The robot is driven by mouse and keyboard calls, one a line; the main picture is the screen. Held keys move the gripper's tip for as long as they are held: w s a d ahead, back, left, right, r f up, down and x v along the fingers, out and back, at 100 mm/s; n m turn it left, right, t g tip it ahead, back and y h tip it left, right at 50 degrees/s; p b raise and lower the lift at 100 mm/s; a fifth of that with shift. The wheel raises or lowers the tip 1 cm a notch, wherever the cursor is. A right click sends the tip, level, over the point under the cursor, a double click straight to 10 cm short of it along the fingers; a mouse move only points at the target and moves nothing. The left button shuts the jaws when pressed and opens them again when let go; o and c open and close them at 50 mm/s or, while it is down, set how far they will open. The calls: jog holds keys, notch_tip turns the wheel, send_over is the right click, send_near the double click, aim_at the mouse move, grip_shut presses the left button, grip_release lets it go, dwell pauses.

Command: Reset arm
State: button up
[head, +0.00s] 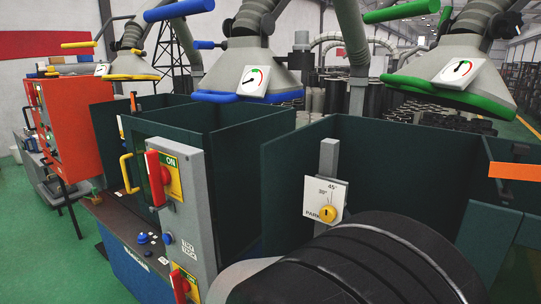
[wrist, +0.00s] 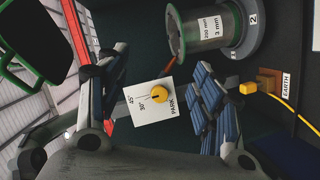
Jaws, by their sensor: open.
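A white dial plate marked 30°, 45° and PARK (wrist: 143,108) with a yellow knob (wrist: 159,94) shows in the middle of the wrist view. In the head view the same plate (head: 313,197) and its yellow knob (head: 327,214) sit on a grey post inside a dark green booth. My gripper (wrist: 156,88) is open and empty, its blue-padded fingers on either side of the dial plate in the picture. The gap between fingers and knob is hard to judge. In the head view my dark arm link covers the lower middle, and the fingers are hidden.
A flanged cylinder (wrist: 208,32) is at the top of the wrist view. A yellow cable and plug (wrist: 266,87) are by the EARTH label at right. Booth walls (head: 400,170) surround the dial. Extraction hoods (head: 460,85) hang above. A control post with red switches (head: 180,210) stands left.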

jog(key=s+d+m+g+y, duration=0.2)
jog(key=s+d+g, duration=0.25)
jog(key=s, duration=0.35)
jog(key=s+d+m+g+y, duration=0.1)
jog(key=s+d+g+y, duration=0.1)
jog(key=s+d+g, duration=0.35)
jog(key=s+a+t+y, duration=0.5)
jog(key=s+a+y, duration=0.1)
jog(key=s+y, duration=0.2)
jog(key=shift+s+a+r, duration=0.25)
jog(key=shift+s+r, duration=0.2)
jog(key=shift+s, duration=0.05)
jog(key=shift+c, duration=0.2)
